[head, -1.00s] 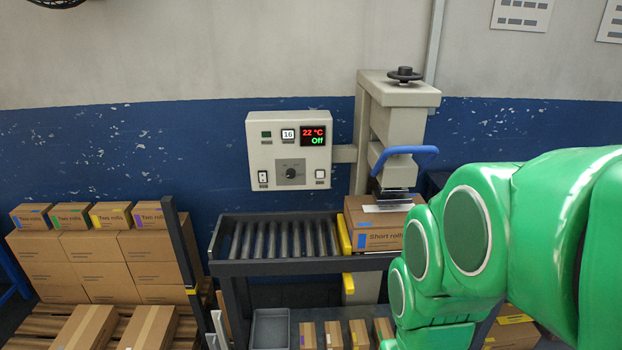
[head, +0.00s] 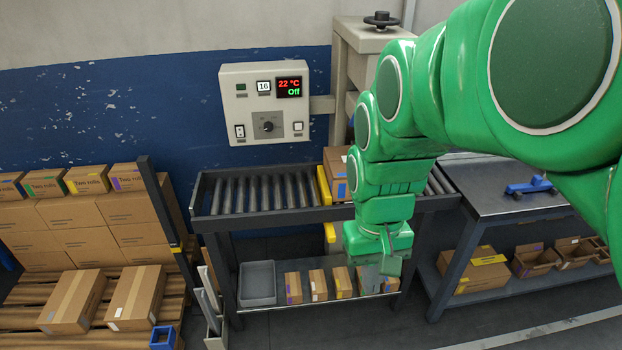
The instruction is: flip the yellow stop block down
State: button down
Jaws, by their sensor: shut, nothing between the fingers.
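The yellow stop block (head: 323,186) stands upright across the roller conveyor, at the left side of a brown carton (head: 336,172). Another yellow piece (head: 330,233) shows below the conveyor's front rail. My gripper (head: 388,262) is shut and empty. It hangs in front of the conveyor, lower than the rollers and to the right of the stop block, apart from it in the picture. My green arm hides the right part of the carton and most of the sealing press behind it.
The roller conveyor (head: 205,202) has bare rollers left of the stop block. A control box (head: 235,105) reads 22 °C and Off. A lower shelf holds a grey bin (head: 245,299) and small cartons. A table (head: 480,202) with a blue-handled tool (head: 530,186) stands right; stacked cartons (head: 70,225) stand left.

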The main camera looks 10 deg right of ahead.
jog(key=w+f, duration=0.1)
jog(key=w, duration=1)
jog(key=t, duration=0.2)
send_over(331, 236)
notch_tip(331, 236, down, 20)
jog(key=shift+f, duration=0.1)
notch_tip(331, 236, down, 14)
jog(key=shift+r, duration=0.1)
dwell(0.3)
jog(key=shift+f, duration=2.1)
jog(key=shift+s, duration=0.1)
